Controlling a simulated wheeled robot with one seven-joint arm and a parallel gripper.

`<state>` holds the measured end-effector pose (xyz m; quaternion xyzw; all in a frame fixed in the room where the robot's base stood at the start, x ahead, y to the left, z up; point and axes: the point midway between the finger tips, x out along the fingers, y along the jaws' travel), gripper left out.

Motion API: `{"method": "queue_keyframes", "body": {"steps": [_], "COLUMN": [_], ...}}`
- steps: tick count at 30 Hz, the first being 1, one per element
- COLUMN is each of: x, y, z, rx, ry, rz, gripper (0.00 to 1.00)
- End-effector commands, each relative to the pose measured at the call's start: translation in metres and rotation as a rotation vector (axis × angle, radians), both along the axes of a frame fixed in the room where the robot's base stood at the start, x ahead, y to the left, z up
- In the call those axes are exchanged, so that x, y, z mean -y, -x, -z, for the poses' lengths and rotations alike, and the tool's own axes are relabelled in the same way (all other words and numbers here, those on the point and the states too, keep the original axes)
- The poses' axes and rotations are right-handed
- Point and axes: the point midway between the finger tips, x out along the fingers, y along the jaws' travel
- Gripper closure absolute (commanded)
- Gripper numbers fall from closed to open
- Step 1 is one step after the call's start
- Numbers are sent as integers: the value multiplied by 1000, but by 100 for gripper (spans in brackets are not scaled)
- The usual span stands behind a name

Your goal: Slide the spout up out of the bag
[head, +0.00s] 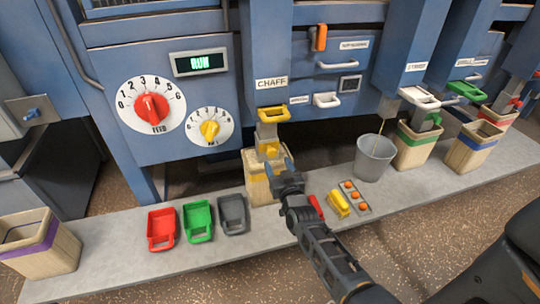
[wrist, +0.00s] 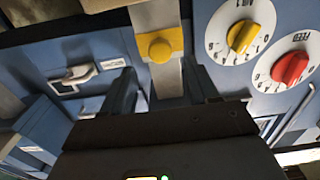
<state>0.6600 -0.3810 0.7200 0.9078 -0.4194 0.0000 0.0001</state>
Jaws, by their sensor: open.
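My gripper (head: 278,168) is in front of the bag, just below the knob. In the wrist view my gripper (wrist: 163,85) is open and empty, its fingers spread to either side of the spout's line. The spout's lower end is hidden inside the bag.
A yellow handle (head: 272,113) sits above the spout. On the ledge are red (head: 161,229), green (head: 198,220) and grey (head: 232,213) scoops to the left, and a grey bucket (head: 374,157) to the right. A yellow object (head: 339,204) lies right of my gripper.

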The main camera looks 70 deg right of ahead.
Motion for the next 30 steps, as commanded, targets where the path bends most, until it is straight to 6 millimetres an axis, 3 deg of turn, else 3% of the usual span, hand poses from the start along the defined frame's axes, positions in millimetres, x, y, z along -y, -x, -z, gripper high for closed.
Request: {"method": "queue_keyframes", "body": {"steps": [9,22,30], "x": [35,43,42], "y": [-30,-37,-37], "z": [0,0,0], "rx": [1,0,0], "ry": [1,0,0], "rz": [-1,-1,-2], "gripper": [41,41,64]}}
